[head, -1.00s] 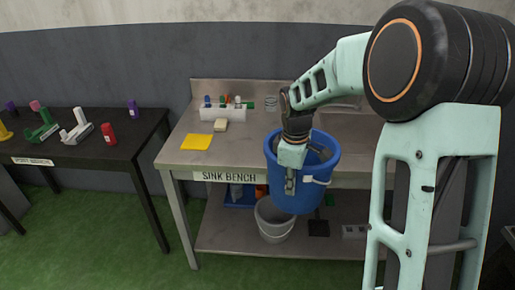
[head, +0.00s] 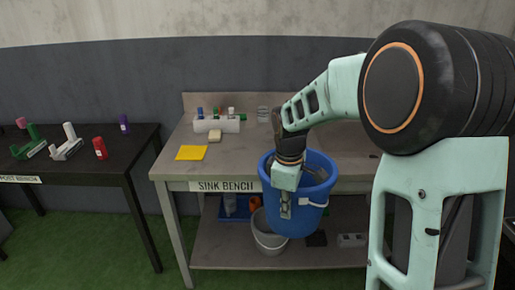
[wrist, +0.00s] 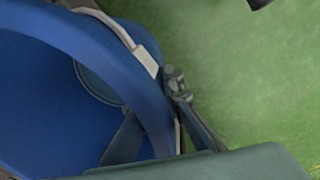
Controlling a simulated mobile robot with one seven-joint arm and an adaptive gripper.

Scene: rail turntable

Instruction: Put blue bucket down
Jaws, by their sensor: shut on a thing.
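The blue bucket (head: 290,217) hangs upright in front of the sink bench, its rim near the height of the bench top. My gripper (head: 286,212) points down at the bucket's near side and is shut on its rim wall. In the wrist view the blue bucket (wrist: 40,100) fills the left side, with its pale handle and white grip at the top. My gripper (wrist: 160,120) shows there with one finger inside the bucket and one outside. Green floor lies below it on the right. The bucket's underside is hidden.
The sink bench (head: 168,172) holds a yellow cloth (head: 191,153), a sponge (head: 214,136) and a white bottle rack (head: 218,125). A grey bucket (head: 268,240) stands on its lower shelf (head: 220,258). A dark bench (head: 100,166) with coloured parts is at left. The green floor (head: 90,250) between them is clear.

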